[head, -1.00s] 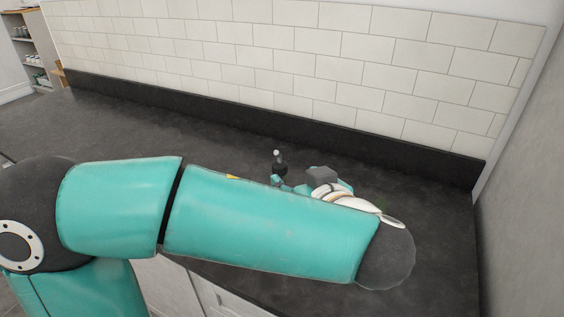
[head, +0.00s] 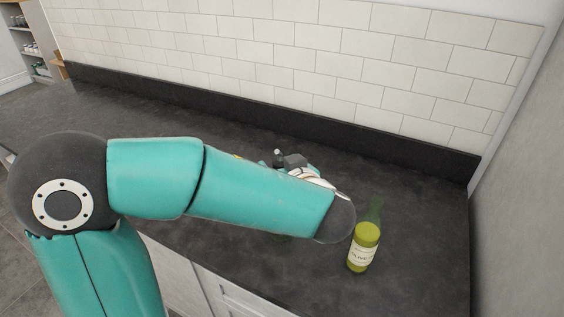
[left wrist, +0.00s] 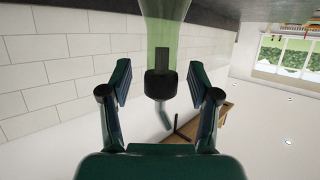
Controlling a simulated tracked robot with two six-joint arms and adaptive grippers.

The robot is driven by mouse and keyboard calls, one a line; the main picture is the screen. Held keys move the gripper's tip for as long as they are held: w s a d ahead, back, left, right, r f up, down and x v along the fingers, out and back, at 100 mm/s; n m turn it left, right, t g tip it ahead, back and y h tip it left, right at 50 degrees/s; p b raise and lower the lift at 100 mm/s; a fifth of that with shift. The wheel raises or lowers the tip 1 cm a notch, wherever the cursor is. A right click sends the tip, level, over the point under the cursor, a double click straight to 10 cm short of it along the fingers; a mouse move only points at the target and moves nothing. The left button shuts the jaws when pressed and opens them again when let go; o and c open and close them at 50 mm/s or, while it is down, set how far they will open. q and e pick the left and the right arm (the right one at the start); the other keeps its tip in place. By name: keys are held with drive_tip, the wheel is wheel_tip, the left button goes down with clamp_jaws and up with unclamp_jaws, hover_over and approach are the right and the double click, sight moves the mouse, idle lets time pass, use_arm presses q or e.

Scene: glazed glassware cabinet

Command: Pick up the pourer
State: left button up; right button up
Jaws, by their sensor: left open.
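The pourer (left wrist: 160,85) is a black stopper with a thin spout. In the left wrist view it shows at the mouth of a green glass bottle (left wrist: 165,32), upside down in that picture. My left gripper (left wrist: 159,74) is open, with one finger on each side of the pourer and a gap on both sides. In the head view the pourer's dark tip (head: 278,154) shows just above my left arm. My right gripper is not in view.
A bottle with yellow-green contents and a pale label (head: 363,250) stands on the dark counter (head: 420,200), just right of my left arm. A tiled wall (head: 300,60) runs behind. The counter is bare to the left and along the back.

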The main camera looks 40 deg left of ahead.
use_arm(q)
drive_tip(key=shift+c, duration=0.4)
drive_tip(key=c, duration=0.9)
drive_tip(key=shift+r, duration=0.15)
drive_tip(key=shift+r+p, duration=0.8)
drive_tip(key=shift+r, duration=11.1)
drive_tip(key=shift+w, duration=0.1)
